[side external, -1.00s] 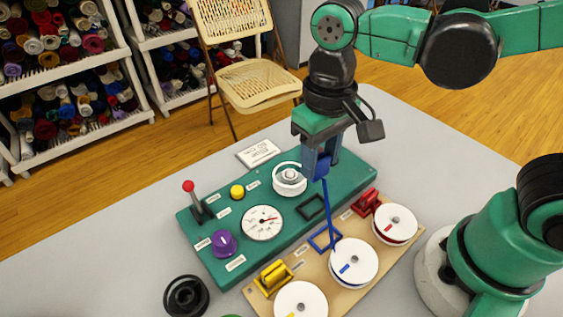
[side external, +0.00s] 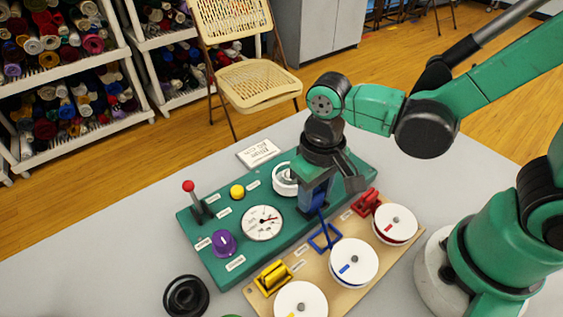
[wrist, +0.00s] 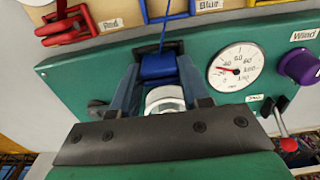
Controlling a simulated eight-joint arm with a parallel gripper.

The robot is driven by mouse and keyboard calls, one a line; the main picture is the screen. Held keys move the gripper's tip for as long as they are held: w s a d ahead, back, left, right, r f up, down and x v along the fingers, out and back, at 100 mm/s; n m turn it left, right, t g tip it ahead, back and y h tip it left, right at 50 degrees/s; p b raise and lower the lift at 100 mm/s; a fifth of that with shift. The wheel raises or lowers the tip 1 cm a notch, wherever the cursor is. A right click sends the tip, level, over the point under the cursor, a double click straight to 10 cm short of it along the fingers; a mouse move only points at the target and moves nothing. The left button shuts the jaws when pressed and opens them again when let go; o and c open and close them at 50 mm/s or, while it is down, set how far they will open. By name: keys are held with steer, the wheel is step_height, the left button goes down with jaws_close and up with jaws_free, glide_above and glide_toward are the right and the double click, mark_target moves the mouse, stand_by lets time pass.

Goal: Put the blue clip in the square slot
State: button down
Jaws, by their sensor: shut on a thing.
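My gripper (side external: 312,208) is shut on the blue clip, low over the green panel (side external: 205,238). The blue clip (wrist: 158,66) sits between the fingers in the wrist view, with a thin blue cord running from it. In the side view the cord runs toward the white spool with a blue mark (side external: 353,262).
The panel also bears a white round part (side external: 284,177), a dial (side external: 262,222), a purple knob (side external: 223,243), a yellow button (side external: 237,191) and a red-tipped lever (side external: 190,188). A wooden board (side external: 372,283) in front holds white spools, a blue frame (side external: 324,238), a red holder (side external: 366,202) and a yellow holder (side external: 273,278).

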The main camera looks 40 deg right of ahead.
mark_target(315, 193)
steer(key=shift+f, duration=0.15)
steer(key=shift+c, duration=2.1)
jaws_free()
step_height(315, 193, up, 12)
steer(key=w+d+f+t, duration=0.2)
steer(key=w+d+t, duration=0.1)
steer(key=d+t, duration=0.4)
steer(key=shift+d+f, duration=0.2)
steer(key=shift+d, duration=1.05)
